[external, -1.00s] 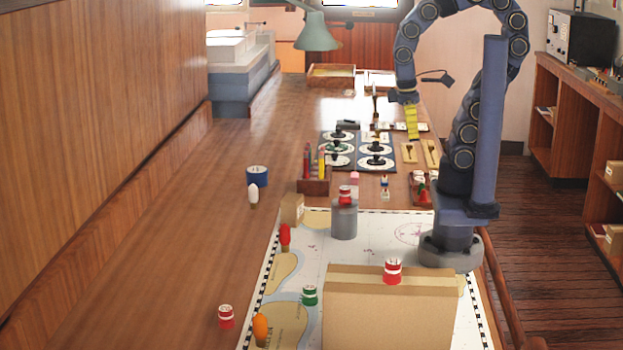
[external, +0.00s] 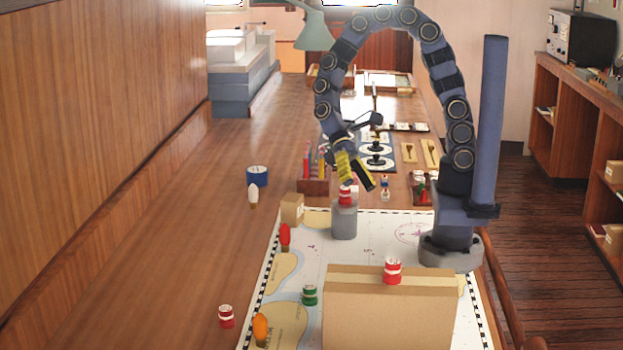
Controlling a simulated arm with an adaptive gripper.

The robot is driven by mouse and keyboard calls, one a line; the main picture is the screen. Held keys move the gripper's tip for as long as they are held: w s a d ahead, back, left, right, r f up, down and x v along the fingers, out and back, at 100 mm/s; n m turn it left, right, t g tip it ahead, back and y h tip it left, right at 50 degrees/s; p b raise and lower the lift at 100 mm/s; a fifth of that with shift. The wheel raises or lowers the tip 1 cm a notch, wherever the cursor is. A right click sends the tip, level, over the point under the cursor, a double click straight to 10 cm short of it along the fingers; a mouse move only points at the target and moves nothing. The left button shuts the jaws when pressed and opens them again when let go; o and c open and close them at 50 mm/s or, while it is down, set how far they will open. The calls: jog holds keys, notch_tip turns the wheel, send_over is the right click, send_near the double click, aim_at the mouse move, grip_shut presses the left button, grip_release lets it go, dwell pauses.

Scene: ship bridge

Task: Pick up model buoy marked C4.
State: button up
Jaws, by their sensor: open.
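Several small banded model buoys are in view, and their markings are too small to read, so I cannot tell which is C4. A red and white buoy (external: 345,195) stands on a grey cylinder (external: 344,222). Another red and white buoy (external: 392,271) stands on a cardboard box (external: 390,312). A third red and white buoy (external: 226,316) is on the table at the lower left.
The chart (external: 380,235) covers the near table. A small carton (external: 292,208), a red bulb-shaped piece (external: 285,236) and an orange one (external: 261,328) stand near its left side. A pen holder (external: 313,186) is left of my gripper. The left table is mostly clear.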

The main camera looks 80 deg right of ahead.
jog(key=w+a+f+m+t+y, duration=0.2)
jog(key=w+f+m+y, duration=0.2)
jog(key=w+f+m, duration=0.4)
jog(key=m+t, duration=0.2)
jog(key=m, duration=0.3)
send_near(310, 293)
jog(key=shift+s+a+f+y, duration=0.4)
jog(key=shift+s+f, duration=0.15)
jog(key=shift+f, duration=0.05)
jog(key=shift+x, duration=1.1)
jog(key=shift+w+a+f, duration=0.15)
jog(key=shift+a+f, duration=0.7)
jog(key=shift+a, duration=0.3)
jog(key=shift+w+a+f, duration=0.15)
jog(key=shift+a+f, duration=0.65)
jog(key=shift+a, duration=0.35)
jog(key=c, duration=1)
